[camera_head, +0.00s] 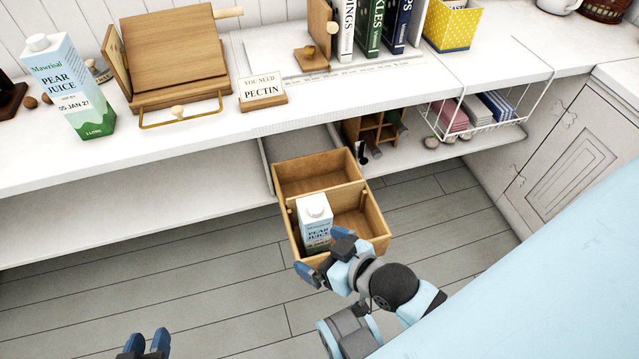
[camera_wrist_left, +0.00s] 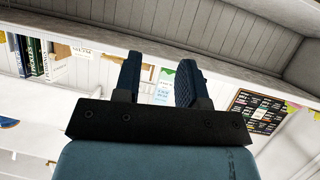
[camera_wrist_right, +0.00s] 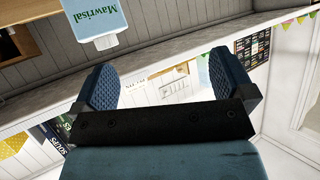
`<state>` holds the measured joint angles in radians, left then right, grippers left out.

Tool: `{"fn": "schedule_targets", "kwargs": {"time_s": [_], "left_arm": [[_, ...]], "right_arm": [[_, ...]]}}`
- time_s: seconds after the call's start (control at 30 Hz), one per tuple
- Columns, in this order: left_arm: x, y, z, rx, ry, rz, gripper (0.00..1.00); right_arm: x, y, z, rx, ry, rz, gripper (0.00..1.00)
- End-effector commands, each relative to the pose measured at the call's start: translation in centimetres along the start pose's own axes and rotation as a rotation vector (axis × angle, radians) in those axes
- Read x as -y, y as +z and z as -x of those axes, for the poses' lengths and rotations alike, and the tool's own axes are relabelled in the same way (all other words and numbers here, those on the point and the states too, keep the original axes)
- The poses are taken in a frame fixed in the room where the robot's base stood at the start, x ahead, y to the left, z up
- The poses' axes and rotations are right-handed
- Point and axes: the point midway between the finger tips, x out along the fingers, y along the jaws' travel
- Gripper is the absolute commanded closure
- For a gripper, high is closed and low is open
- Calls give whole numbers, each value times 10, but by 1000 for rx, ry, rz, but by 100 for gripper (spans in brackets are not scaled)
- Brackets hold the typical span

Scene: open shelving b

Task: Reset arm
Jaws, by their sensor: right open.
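A pear juice carton (camera_head: 315,230) stands upright in the front compartment of the open wooden drawer (camera_head: 372,207). Its white cap and label show at the top of the right wrist view (camera_wrist_right: 92,15). My right gripper (camera_head: 327,256) is open and empty at the drawer's front, near the carton, with its fingers wide apart. My left gripper (camera_head: 148,341) is at the lower edge of the head view, over the floor and away from the shelving. Its fingers (camera_wrist_left: 160,82) are partly open with an empty gap between them.
Another pear juice carton (camera_head: 71,88) stands on the counter (camera_head: 205,128) at left, near a wooden stand (camera_head: 175,52) and a pectin sign (camera_head: 262,91). A wire basket (camera_head: 490,122) hangs under the counter at right. The floor (camera_head: 220,295) left of the drawer is clear.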

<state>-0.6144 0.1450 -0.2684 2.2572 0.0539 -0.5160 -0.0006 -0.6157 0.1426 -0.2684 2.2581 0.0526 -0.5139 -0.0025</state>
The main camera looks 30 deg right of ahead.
Motion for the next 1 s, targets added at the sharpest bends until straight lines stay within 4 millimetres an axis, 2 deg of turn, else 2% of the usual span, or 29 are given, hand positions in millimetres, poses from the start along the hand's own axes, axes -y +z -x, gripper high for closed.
{"fn": "schedule_targets", "kwargs": {"time_s": [0.17,0.33,0.7,0.83,1.0], "left_arm": [[0,-20,11,12,-6,-4,62],[-1,-58,32,33,-20,-13,62],[0,-124,77,90,-50,-35,62],[1,-140,90,106,-59,-43,62],[2,-148,99,120,-66,-49,62]], "right_arm": [[1,-21,11,10,5,3,0],[1,-58,32,34,19,12,0],[0,-124,77,92,49,35,0],[-2,-140,90,108,58,42,0],[-3,-148,98,122,65,49,0]]}}
